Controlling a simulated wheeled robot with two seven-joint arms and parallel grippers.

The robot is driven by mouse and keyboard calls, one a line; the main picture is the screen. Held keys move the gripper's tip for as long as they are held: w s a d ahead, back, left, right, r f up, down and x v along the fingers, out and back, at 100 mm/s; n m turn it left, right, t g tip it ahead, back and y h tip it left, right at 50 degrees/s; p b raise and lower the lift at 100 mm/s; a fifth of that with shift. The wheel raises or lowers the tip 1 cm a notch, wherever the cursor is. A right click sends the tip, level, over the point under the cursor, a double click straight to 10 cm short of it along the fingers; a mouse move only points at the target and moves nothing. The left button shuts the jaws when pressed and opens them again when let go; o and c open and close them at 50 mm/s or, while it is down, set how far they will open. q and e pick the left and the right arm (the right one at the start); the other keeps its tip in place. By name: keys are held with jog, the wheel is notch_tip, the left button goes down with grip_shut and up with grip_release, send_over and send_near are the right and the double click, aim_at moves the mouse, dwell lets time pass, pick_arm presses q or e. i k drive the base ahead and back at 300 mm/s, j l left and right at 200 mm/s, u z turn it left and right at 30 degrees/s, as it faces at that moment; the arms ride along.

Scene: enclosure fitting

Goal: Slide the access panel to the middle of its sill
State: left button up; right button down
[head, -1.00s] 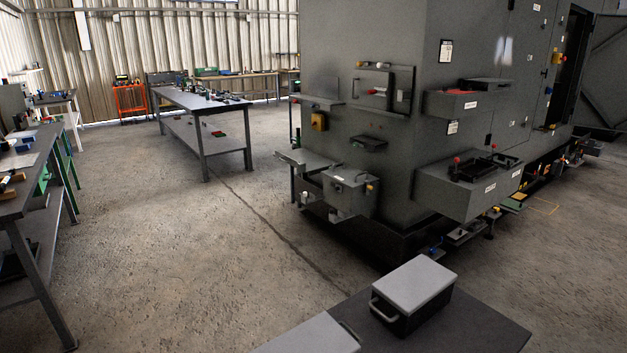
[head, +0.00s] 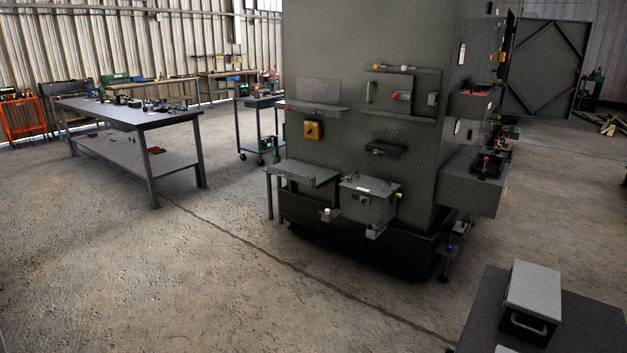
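On the near face of a large grey enclosure (head: 362,45), a flat grey panel with a bar handle and a red knob (head: 384,88) stands upright above a narrow ledge (head: 408,118). It sits toward the left part of that ledge, with a small handle-like piece to its right. Left of it, a plain lighter grey plate (head: 318,91) stands at another ledge (head: 330,108). I cannot tell for sure which of these is the access panel. Neither of my grippers is in view.
Below are a yellow switch box (head: 313,130), a projecting shelf (head: 305,173) and a grey lidded box (head: 368,200). A dark table (head: 480,310) with a lidded case (head: 534,290) is at the front right. A workbench (head: 140,115) stands left. The floor between is clear.

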aim_at(378, 88)
jog(key=i+j+z, duration=0.1)
jog(key=i+j, duration=0.3)
jog(key=i+j+z, duration=0.15)
jog(key=i+j, duration=0.25)
jog(key=i+j+z, duration=0.1)
jog(key=i+j, duration=0.25)
jog(key=j, duration=0.2)
jog(key=i+j+z, duration=0.1)
jog(key=i+j, duration=0.2)
jog(key=j, duration=0.2)
